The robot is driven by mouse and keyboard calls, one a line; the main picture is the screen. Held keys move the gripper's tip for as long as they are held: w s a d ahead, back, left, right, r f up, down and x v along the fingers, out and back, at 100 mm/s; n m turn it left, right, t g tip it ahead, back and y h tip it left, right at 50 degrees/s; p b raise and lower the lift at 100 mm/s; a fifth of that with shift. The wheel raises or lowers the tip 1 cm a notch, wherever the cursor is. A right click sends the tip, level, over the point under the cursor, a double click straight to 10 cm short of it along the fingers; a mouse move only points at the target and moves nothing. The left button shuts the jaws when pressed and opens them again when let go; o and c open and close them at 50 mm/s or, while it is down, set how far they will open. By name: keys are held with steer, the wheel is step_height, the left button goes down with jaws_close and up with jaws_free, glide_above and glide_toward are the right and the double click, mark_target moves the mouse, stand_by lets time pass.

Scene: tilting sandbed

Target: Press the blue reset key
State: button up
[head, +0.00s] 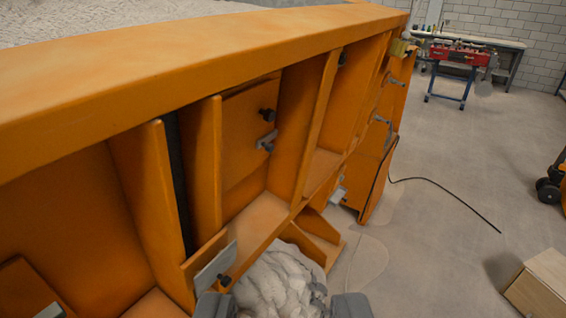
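No blue reset key can be made out in the head view. My gripper (282,303) shows at the bottom edge as two dark grey fingers set well apart, so it looks open. A pale, lumpy, wrinkled mass (276,275) shows between and beyond the fingers; I cannot tell exactly what it is. The orange ribbed side wall of the sandbed (190,62) runs from the left edge to the upper right, left of and ahead of my gripper. Pale sand (120,18) shows beyond its top rim.
Grey latches (266,142) and brackets (215,268) stick out from the orange wall. A black cable (450,190) lies on the open concrete floor. A wooden box (540,287) stands lower right, with a red machine on blue legs (458,56) and a workbench behind.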

jaws_close()
stand_by(1.3)
